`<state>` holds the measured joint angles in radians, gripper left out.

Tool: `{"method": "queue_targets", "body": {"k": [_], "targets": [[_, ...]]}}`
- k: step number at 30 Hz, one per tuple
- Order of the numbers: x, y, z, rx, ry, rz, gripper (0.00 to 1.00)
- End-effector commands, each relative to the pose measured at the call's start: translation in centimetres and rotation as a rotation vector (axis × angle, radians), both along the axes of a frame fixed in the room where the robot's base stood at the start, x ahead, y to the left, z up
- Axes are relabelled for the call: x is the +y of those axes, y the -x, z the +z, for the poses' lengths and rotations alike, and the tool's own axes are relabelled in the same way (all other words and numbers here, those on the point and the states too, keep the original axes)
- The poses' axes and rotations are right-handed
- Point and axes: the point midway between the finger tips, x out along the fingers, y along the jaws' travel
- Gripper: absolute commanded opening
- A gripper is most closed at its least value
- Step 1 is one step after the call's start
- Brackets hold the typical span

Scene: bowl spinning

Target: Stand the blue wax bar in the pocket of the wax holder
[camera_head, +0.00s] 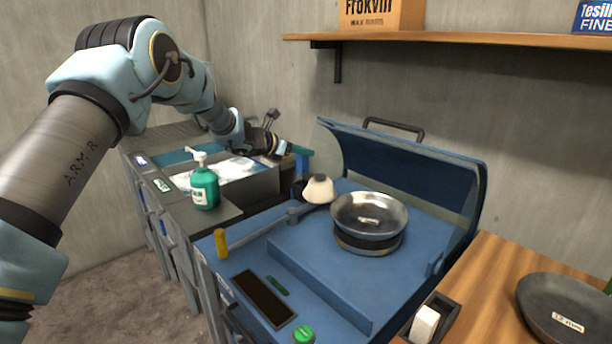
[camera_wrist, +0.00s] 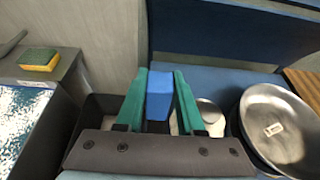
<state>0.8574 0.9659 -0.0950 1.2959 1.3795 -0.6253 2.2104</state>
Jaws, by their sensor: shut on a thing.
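My gripper (camera_wrist: 160,78) is shut on the blue wax bar (camera_wrist: 158,96), which sits between its two teal fingers in the wrist view. In the head view my gripper (camera_head: 302,152) is at the back, by the left end of the blue machine. A dark open box (camera_wrist: 92,112), likely the wax holder, lies below and around the fingers in the wrist view. A dark shape (camera_head: 299,188) stands under the gripper in the head view. The bar's lower end is hidden, so I cannot tell whether it is inside the pocket.
A white cone-shaped pad (camera_head: 319,190) is right of the gripper. A metal bowl (camera_head: 369,214) sits on the blue machine (camera_head: 330,262). A green pump bottle (camera_head: 204,187) stands left. A yellow-green sponge (camera_wrist: 40,59) lies left in the wrist view. The raised lid (camera_head: 400,175) stands behind.

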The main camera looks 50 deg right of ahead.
Motion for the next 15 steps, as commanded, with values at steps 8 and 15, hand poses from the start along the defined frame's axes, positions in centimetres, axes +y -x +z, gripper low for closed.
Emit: {"method": "queue_targets", "body": {"k": [8,15], "targets": [[0.0,0.0,-3.3,0.002,0.000,0.001,0.00],[0.0,0.0,-6.2,0.000,0.001,-0.001,0.00]]}}
